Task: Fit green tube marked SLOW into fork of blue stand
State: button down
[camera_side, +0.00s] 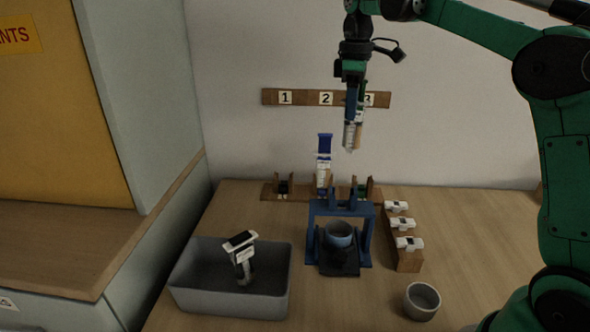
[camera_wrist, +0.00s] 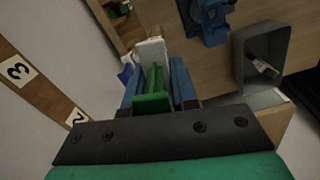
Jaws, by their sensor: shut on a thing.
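My gripper (camera_side: 354,108) is high above the bench, in front of the wall. It is shut on a tube (camera_side: 349,136) that hangs below the fingers, with a pale, clear-looking body. In the wrist view its green part (camera_wrist: 152,90) sits between the blue fingers, with a white part beyond. I cannot read any marking on it. The blue stand (camera_side: 313,213) is on the bench below, with its fork (camera_side: 347,205) at the top and a blue cup (camera_side: 339,234) inside the frame. The tube is well above the fork and apart from it. The stand also shows in the wrist view (camera_wrist: 211,24).
A blue-topped tube (camera_side: 324,160) stands in the wooden rack behind the stand. A wall strip (camera_side: 305,98) carries numbers. A grey bin (camera_side: 190,296) with a white and black object is front left. A wooden block (camera_side: 409,262) with white pieces and a grey cup (camera_side: 422,300) are right.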

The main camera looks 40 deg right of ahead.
jog(key=s+a+r+n, duration=0.25)
jog(key=s+a, duration=0.25)
jog(key=a, duration=0.3)
jog(key=shift+s+d+f, duration=0.1)
jog(key=shift+d+f, duration=0.05)
jog(key=shift+f, duration=1.9)
jog(key=shift+f, duration=1.85)
dwell(1.3)
jog(key=c, duration=0.6)
grip_release()
jog(key=shift+r, duration=0.1)
jog(key=shift+r, duration=6.4)
